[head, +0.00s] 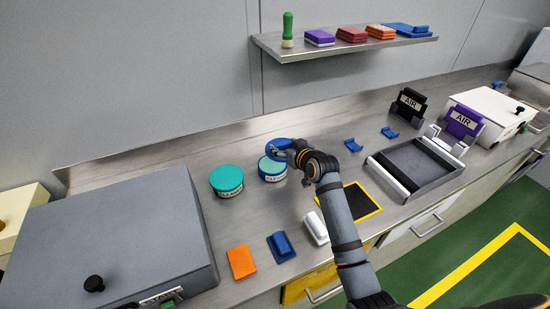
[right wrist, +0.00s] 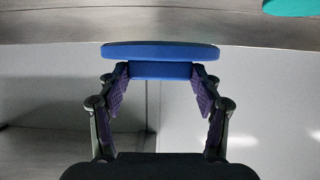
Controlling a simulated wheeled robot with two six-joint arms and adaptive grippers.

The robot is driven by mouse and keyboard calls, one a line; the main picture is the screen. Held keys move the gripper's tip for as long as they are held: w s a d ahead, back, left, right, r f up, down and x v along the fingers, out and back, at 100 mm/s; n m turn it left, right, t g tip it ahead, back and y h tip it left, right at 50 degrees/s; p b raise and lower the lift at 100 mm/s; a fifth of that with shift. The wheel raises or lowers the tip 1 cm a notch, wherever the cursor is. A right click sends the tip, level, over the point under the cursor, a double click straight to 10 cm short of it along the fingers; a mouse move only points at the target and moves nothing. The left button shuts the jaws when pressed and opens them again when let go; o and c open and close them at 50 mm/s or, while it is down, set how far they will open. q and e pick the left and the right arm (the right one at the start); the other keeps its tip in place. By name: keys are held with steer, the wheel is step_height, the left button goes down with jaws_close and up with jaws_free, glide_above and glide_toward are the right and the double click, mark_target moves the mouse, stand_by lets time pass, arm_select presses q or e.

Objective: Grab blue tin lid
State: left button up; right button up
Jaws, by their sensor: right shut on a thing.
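The blue tin lid (head: 279,144) is in the fingers of my right gripper (head: 290,150), just above and behind an open tin (head: 271,172) with a pale label. In the right wrist view the blue lid (right wrist: 160,52) lies across both fingertips, and my right gripper (right wrist: 160,82) is shut on its lower, narrower part. The tin's pale green top shows in the head view. A second tin with a teal lid (head: 227,177) stands to the left of it. My left gripper is not in view.
A large grey box (head: 110,240) stands at the left. An orange block (head: 241,262), a blue piece (head: 281,246) and a white piece (head: 316,228) lie in front. A grey tray (head: 412,163) sits to the right. A shelf (head: 345,47) hangs above.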

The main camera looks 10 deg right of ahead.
steer(key=s+d+r+b, duration=0.1)
steer(key=s+d+r, duration=0.4)
steer(key=d, duration=0.3)
steer(key=shift+s+d+r, duration=0.25)
steer(key=shift+s+d, duration=0.05)
steer(key=shift+s, duration=0.05)
